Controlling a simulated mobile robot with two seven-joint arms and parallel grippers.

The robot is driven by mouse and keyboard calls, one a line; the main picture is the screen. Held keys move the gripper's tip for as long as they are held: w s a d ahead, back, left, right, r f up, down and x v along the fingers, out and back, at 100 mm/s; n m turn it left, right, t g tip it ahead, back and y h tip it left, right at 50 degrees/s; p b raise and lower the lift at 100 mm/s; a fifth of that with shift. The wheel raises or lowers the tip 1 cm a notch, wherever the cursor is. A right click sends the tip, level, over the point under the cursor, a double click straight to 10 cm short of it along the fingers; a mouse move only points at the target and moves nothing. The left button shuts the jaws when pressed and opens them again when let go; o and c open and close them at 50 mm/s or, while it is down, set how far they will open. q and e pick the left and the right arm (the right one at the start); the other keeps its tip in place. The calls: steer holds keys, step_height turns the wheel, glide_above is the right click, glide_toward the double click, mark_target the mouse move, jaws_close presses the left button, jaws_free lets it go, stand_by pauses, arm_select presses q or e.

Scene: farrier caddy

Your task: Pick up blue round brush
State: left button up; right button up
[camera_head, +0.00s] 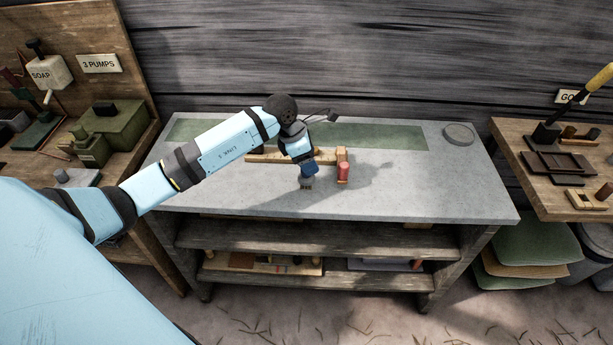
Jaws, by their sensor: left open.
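My left arm reaches in from the left over the grey-topped bench. My left gripper (306,184) points down at the middle of the bench top and is open. A small dark blue piece (310,168) shows right at the gripper. It may be the blue round brush, but it is too small and too covered to tell, and I cannot tell whether the fingers touch it. A red piece (343,173) stands just right of the gripper, by a long wooden piece (265,157) partly hidden behind my arm. My right gripper is out of view.
The bench top (430,190) is clear on its right, apart from a round grey disc (459,134) at the back right. A green strip (395,136) lies along the back.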

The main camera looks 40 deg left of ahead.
arm_select(q)
steer(key=shift+d+f, duration=0.1)
steer(key=shift+f, duration=0.15)
jaws_close()
steer(key=shift+r, duration=0.15)
step_height(320, 180, up, 20)
stand_by(0.4)
steer(key=c, duration=0.7)
jaws_free()
jaws_close()
